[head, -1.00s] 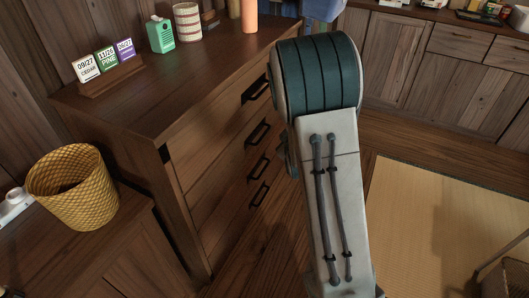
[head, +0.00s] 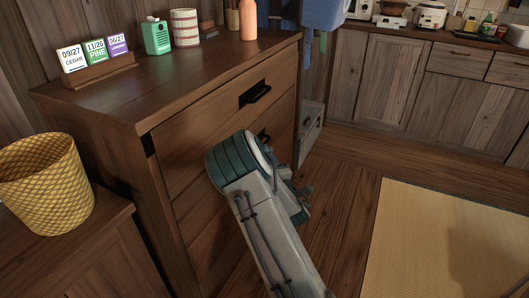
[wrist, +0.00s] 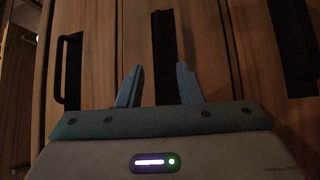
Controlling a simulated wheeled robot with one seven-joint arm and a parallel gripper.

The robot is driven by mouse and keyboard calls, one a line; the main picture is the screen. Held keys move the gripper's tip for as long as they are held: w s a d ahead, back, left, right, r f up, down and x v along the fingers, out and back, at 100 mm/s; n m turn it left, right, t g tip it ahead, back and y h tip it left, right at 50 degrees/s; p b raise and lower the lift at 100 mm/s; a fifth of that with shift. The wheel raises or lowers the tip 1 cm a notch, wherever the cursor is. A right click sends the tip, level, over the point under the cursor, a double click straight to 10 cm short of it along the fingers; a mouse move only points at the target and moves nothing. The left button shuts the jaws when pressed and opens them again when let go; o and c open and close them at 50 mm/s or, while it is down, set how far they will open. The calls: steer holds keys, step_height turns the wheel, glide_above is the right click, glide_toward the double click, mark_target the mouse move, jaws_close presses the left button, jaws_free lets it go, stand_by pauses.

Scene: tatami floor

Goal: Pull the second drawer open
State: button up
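The wooden dresser (head: 165,160) stands at the left in the head view, its visible drawer fronts flush. The top drawer's black handle (head: 255,93) is clear. The second drawer's handle (head: 263,136) shows only partly above my arm; the lower handles are hidden. In the wrist view the drawer fronts run as upright bands, and my gripper (wrist: 158,82) has its two blue fingers spread apart. A dark handle (wrist: 164,45) lies ahead between the fingers; I cannot tell whether they touch it. My fingertips are hidden in the head view.
Date blocks (head: 92,59), a green box (head: 157,37) and an orange bottle (head: 248,20) stand on the dresser top. A yellow basket (head: 45,185) sits on a lower cabinet at left. Free floor and a tatami mat (head: 440,240) lie to the right.

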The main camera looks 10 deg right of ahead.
steer(key=w+a+r+b, duration=0.1)
steer(key=w, duration=0.6)
steer(key=shift+w, duration=0.35)
jaws_close()
